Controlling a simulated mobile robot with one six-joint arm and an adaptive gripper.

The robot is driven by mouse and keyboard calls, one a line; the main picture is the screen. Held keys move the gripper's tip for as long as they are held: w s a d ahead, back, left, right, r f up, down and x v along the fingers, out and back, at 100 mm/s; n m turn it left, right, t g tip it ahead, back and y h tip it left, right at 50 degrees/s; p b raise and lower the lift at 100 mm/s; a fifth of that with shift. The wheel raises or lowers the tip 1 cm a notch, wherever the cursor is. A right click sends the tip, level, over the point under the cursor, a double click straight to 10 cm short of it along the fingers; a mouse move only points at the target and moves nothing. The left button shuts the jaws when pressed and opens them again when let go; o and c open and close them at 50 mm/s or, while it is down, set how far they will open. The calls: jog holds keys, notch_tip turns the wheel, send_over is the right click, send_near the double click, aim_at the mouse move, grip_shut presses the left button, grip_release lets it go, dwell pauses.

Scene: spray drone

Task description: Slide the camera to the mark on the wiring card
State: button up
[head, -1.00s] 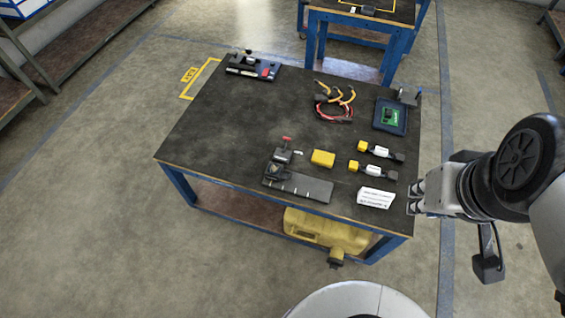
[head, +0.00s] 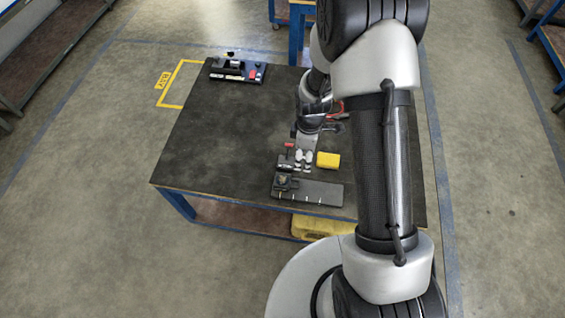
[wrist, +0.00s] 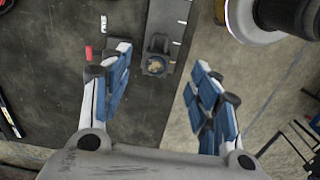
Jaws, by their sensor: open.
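The camera appears to be a small dark block with a round lens (wrist: 155,66), at one end of a dark rail plate (head: 325,190) with white tick marks. In the head view the dark block (head: 284,182) sits at the plate's left end. My gripper (wrist: 160,58) is open, its blue-padded fingers spread on either side of the block in the wrist view, with nothing held. In the head view my gripper (head: 303,161) is over the table just behind the plate; its height and any contact are unclear. The white card seen earlier is hidden behind my arm.
A red-topped part (head: 289,146) stands behind the block, and a yellow box (head: 328,160) lies right of my gripper. A tool holder (head: 237,70) sits at the table's far left corner. The left half of the black tabletop (head: 215,140) is clear.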

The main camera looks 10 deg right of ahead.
aim_at(300, 181)
jog(key=shift+n, duration=0.3)
jog(key=f+b, duration=0.1)
jog(key=f, duration=0.5)
jog(key=f+b, duration=0.2)
jog(key=f, duration=0.4)
jog(key=f+b, duration=0.1)
jog(key=f, duration=0.6)
jog(key=shift+a, duration=0.3)
grip_shut()
